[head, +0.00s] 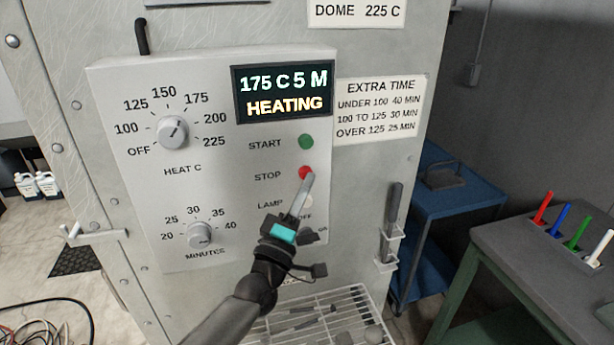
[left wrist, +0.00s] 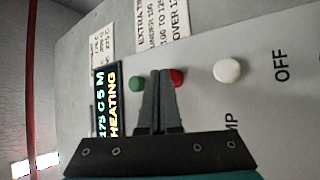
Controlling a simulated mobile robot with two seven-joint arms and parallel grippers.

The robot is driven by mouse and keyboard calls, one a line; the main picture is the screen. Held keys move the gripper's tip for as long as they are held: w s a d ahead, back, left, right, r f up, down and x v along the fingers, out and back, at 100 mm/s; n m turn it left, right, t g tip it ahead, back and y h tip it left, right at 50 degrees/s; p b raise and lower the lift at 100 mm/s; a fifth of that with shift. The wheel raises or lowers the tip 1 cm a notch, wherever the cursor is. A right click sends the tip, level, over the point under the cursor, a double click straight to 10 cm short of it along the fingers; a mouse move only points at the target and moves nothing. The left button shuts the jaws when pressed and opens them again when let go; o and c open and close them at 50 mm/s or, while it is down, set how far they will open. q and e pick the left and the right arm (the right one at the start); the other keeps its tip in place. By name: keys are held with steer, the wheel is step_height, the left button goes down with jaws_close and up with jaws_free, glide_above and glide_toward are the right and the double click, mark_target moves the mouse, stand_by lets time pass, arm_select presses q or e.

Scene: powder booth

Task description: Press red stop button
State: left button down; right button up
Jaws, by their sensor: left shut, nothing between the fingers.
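The red stop button (head: 305,173) sits on the oven's control panel (head: 220,150), beside the word STOP and below the green start button (head: 306,142). My left gripper (head: 308,176) is shut and empty, with its fingertips at the lower edge of the red button in the head view. I cannot tell whether they touch it. In the left wrist view the red button (left wrist: 177,76) shows partly behind the shut fingers (left wrist: 160,75), with the green button (left wrist: 136,84) on their other side. The display (head: 284,92) reads 175 C 5 M HEATING. My right gripper is not in view.
The heat dial (head: 172,131) and minutes dial (head: 200,235) are left on the panel. A white lamp button (left wrist: 227,70) is beside the red one. A wire rack (head: 345,300) is below. A grey table (head: 545,250) with coloured markers and a blue cart (head: 455,190) stand right.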

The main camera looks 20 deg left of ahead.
arm_select(q)
steer(key=shift+w+a+b, duration=0.25)
steer(key=shift+w+b, duration=0.05)
steer(key=shift+w, duration=0.1)
stand_by(0.7)
steer(key=shift+s+d, duration=0.1)
steer(key=shift+s+d+p, duration=0.4)
steer(key=shift+s+p, duration=0.15)
steer(key=shift+s, duration=0.1)
steer(key=shift+s, duration=0.1)
steer(key=s+d+p, duration=0.1)
steer(key=s, duration=0.1)
steer(key=s+d+p, duration=0.1)
steer(key=s, duration=0.1)
steer(key=shift+d, duration=0.4)
stand_by(0.7)
